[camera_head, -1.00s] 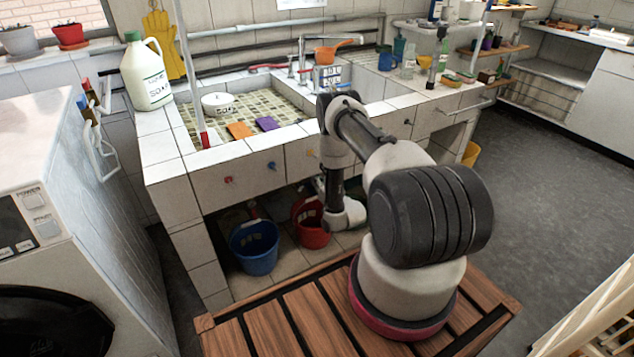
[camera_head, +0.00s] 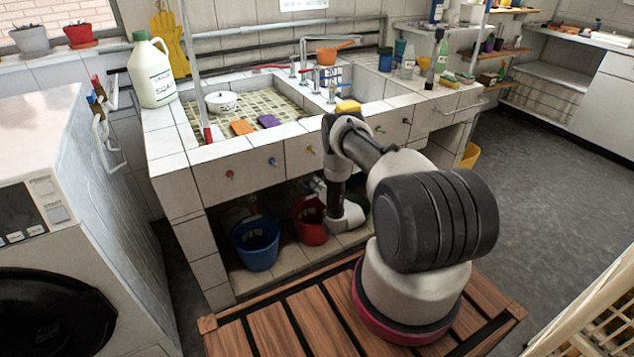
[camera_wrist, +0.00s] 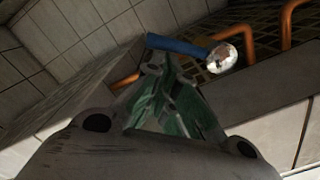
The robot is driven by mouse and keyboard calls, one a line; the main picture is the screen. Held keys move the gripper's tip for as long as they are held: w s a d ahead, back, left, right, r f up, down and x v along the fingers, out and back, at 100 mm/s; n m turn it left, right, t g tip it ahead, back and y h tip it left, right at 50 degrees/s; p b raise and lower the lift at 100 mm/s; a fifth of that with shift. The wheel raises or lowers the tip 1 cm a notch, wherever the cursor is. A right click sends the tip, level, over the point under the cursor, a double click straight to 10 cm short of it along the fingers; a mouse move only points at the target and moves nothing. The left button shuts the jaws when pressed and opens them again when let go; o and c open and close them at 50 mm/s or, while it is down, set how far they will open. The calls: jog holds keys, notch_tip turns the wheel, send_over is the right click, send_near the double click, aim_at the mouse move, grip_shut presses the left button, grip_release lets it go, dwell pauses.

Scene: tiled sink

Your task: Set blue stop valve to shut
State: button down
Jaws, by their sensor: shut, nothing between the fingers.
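The blue stop valve shows in the wrist view as a blue lever (camera_wrist: 178,46) joined to a round, shiny metal hub (camera_wrist: 221,58) at its right end. The lever lies nearly level in that picture, tilted slightly down to the right. My gripper (camera_wrist: 154,62) is shut and empty, its fingertips just below the lever's left half. I cannot tell whether they touch it. In the head view my gripper (camera_head: 318,186) is under the sink counter, partly hidden by my arm. The valve cannot be made out there.
Orange pipes (camera_wrist: 291,20) run close behind the valve at the right. Blue (camera_head: 256,243) and red (camera_head: 309,222) buckets stand under the counter. Small coloured knobs, including a blue one (camera_head: 272,161), sit on the tiled front. A washing machine (camera_head: 60,215) stands at left.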

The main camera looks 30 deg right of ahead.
jog(key=a+f+m, duration=0.1)
jog(key=m, duration=0.1)
jog(key=a+f+m, duration=0.1)
jog(key=f+m, duration=0.1)
jog(key=m, duration=0.1)
jog(key=a+f+m, duration=0.1)
jog(key=m, duration=0.2)
jog(key=shift+f, duration=0.25)
dwell(0.5)
jog(key=shift+s, duration=0.1)
